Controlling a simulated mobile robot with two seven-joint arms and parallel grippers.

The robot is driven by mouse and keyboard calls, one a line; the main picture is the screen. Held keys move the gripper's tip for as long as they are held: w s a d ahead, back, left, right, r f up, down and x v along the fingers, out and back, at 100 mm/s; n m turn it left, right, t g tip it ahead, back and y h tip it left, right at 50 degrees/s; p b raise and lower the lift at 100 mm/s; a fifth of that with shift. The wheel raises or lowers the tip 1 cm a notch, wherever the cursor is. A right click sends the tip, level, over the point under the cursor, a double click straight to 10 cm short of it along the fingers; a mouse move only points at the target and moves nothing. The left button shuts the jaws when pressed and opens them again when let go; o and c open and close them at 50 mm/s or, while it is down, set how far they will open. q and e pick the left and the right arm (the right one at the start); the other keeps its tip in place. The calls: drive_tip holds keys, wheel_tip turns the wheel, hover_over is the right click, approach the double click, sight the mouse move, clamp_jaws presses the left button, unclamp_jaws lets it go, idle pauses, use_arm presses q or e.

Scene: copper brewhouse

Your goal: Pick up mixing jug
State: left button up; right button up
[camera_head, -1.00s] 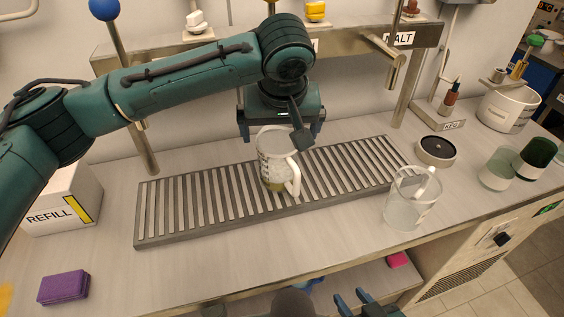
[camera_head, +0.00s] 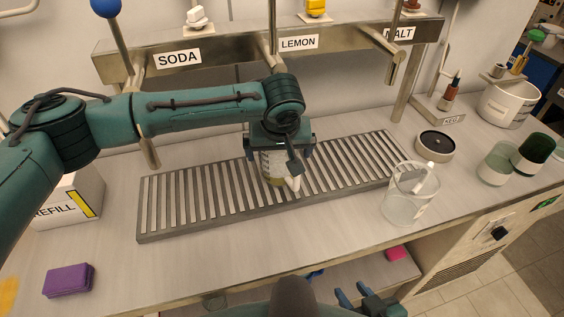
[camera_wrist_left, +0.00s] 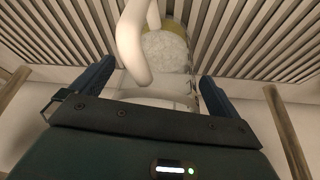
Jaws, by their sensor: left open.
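A clear jug with printed markings, a white handle and a little yellowish, foamy liquid stands upright on the slatted drip tray (camera_head: 200,199); I take it as the mixing jug (camera_head: 273,166). My left gripper (camera_head: 281,150) is right over it, pointing down and open. In the left wrist view the jug (camera_wrist_left: 165,50) is seen from above, with its handle toward the camera. The left fingers (camera_wrist_left: 152,88) are apart on either side of the jug's near part; contact cannot be told. My right gripper (camera_head: 354,293) is low at the bottom edge, empty, with its fingers apart.
Another clear jug (camera_head: 408,196) stands right of the tray. Behind it are a round black-topped dish (camera_head: 434,146) and green cups (camera_head: 535,152). A tap rail labelled SODA, LEMON and MALT (camera_head: 330,45) hangs behind. A REFILL box (camera_head: 62,207) and purple sponge (camera_head: 68,281) are at left.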

use_arm(q)
drive_tip(key=shift+c, duration=0.3)
drive_tip(key=c, duration=1)
drive_tip(key=shift+c, duration=0.7)
drive_tip(key=shift+r, duration=0.2)
drive_tip(key=s+d+b, duration=0.2)
drive_tip(key=s, duration=1.6)
drive_tip(key=shift+r, duration=0.15)
drive_tip(key=shift+w, duration=0.1)
drive_tip(key=o, duration=0.7)
drive_tip(key=c, duration=1)
